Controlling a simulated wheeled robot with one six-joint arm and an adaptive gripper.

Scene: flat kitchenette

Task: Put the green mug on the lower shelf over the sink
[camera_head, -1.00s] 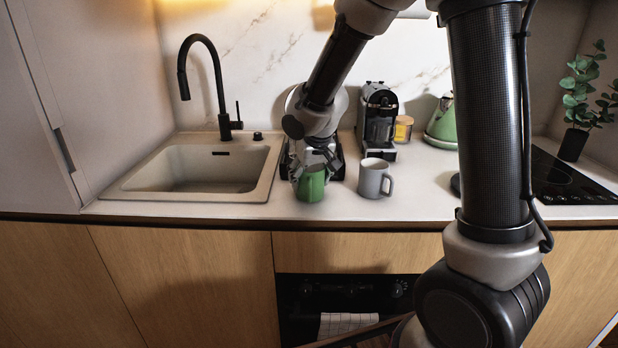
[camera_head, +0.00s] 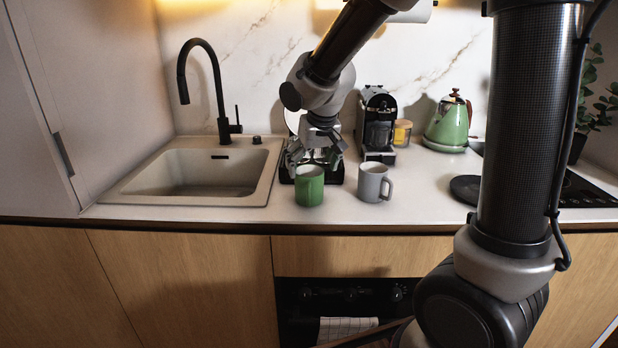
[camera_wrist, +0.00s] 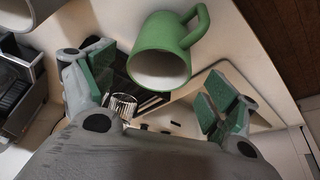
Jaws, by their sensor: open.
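The green mug (camera_head: 310,187) stands upright on the counter, just right of the sink and near the counter's front edge. My gripper (camera_head: 316,158) is above and behind it, open, with nothing between its fingers. In the wrist view the green mug (camera_wrist: 166,52) lies ahead of the spread green-padded fingers of my gripper (camera_wrist: 160,100), its handle toward the top right. I see no contact between fingers and mug. The shelf over the sink is not in view.
A grey mug (camera_head: 374,182) stands close to the right of the green mug. The sink (camera_head: 238,197) with a black faucet (camera_head: 222,100) is on the left. A coffee machine (camera_head: 378,125), a candle jar (camera_head: 402,133) and a green kettle (camera_head: 448,124) stand behind to the right.

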